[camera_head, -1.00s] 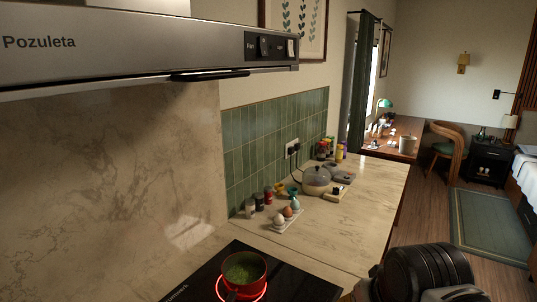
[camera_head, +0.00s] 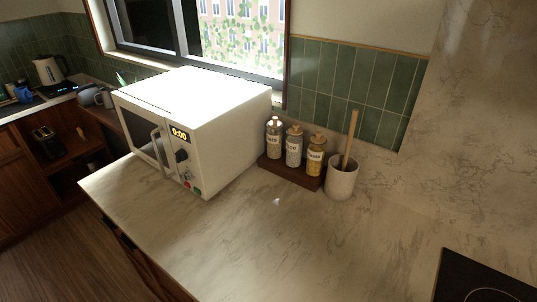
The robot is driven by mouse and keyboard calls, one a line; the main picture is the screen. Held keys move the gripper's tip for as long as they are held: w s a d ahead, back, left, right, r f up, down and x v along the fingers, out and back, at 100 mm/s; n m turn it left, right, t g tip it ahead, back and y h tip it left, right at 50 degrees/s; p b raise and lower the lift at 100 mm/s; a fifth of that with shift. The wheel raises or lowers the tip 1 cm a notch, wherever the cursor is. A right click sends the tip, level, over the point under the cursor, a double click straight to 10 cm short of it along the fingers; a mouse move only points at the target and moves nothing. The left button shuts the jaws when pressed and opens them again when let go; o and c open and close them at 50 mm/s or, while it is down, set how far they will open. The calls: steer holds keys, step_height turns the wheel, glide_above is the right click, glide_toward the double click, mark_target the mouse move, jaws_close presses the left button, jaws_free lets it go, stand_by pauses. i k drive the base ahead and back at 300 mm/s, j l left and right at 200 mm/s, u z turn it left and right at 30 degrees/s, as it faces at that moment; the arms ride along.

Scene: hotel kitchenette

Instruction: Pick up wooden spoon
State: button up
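A wooden spoon (camera_head: 350,138) stands in a pale stone-like crock (camera_head: 341,180) on the counter. Its handle sticks up and leans slightly to the right; its lower end is hidden inside the crock. My gripper is not in view now, so its state does not show.
Three labelled jars (camera_head: 294,147) stand on a dark wooden tray (camera_head: 286,172) just left of the crock. A white microwave (camera_head: 211,115) stands further left. A black cooktop (camera_head: 480,280) is at the lower right. The marble counter (camera_head: 270,240) in front is clear.

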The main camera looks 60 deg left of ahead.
mark_target(355, 113)
steer(key=u, duration=1.7)
steer(key=z, duration=2.05)
steer(key=u, duration=2.05)
